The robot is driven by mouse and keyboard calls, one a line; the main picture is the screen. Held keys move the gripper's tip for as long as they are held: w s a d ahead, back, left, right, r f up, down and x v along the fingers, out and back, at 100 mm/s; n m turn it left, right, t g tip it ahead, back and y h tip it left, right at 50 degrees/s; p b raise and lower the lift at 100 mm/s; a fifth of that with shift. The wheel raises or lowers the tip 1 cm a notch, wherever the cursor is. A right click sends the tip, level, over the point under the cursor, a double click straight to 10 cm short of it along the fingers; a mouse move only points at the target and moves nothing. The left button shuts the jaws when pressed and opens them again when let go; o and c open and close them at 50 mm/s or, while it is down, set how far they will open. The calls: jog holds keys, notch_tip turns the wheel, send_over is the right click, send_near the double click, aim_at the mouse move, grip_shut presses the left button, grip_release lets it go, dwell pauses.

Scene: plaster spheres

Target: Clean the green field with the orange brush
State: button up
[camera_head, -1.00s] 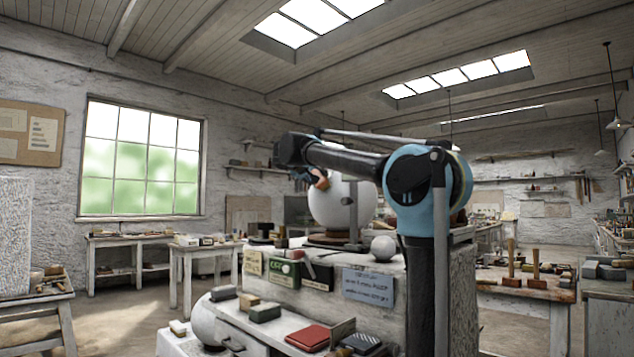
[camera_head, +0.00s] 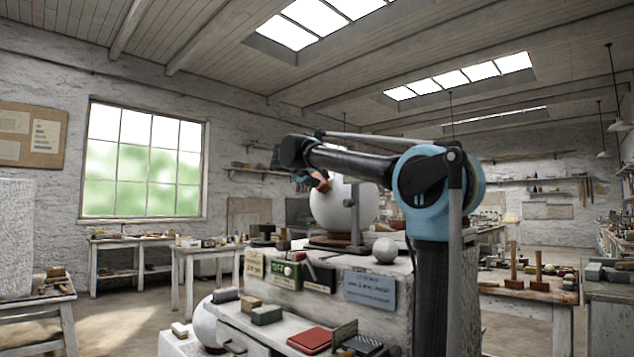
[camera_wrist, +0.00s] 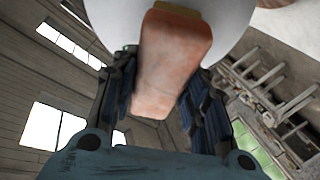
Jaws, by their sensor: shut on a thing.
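My gripper (camera_wrist: 155,105) is shut on the orange brush (camera_wrist: 172,65), which points away from the wrist. In the head view the brush (camera_head: 321,184) shows as a small orange piece at the left side of a large white sphere (camera_head: 352,208). The sphere also fills the top of the wrist view (camera_wrist: 232,18). I cannot tell whether the brush touches it. A green plate (camera_head: 285,281) with light marks is on the front of the pale block, below and left of the sphere. I cannot tell whether this is the green field. The brush's far end is unclear.
The sphere rests on a dark round stand on the pale block (camera_head: 330,303). A small white ball (camera_head: 384,248) lies right of it. A blue-grey sign (camera_head: 370,289) hangs in front. A red book (camera_head: 310,340) and several small blocks lie on the lower shelf.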

jog(key=shift+w+a+m+g+h, duration=0.6)
jog(key=shift+w+a+g+h, duration=0.4)
jog(key=shift+w+a+h, duration=0.45)
jog(key=shift+w+d+y, duration=0.1)
jog(key=shift+y, duration=0.15)
jog(key=shift+w+d+f, duration=0.3)
jog(key=shift+w+d, duration=0.05)
jog(key=shift+d, duration=0.05)
jog(key=shift+s+d+f, duration=0.2)
jog(key=shift+s+f, duration=0.45)
jog(key=shift+s, duration=0.2)
jog(key=shift+w, duration=0.1)
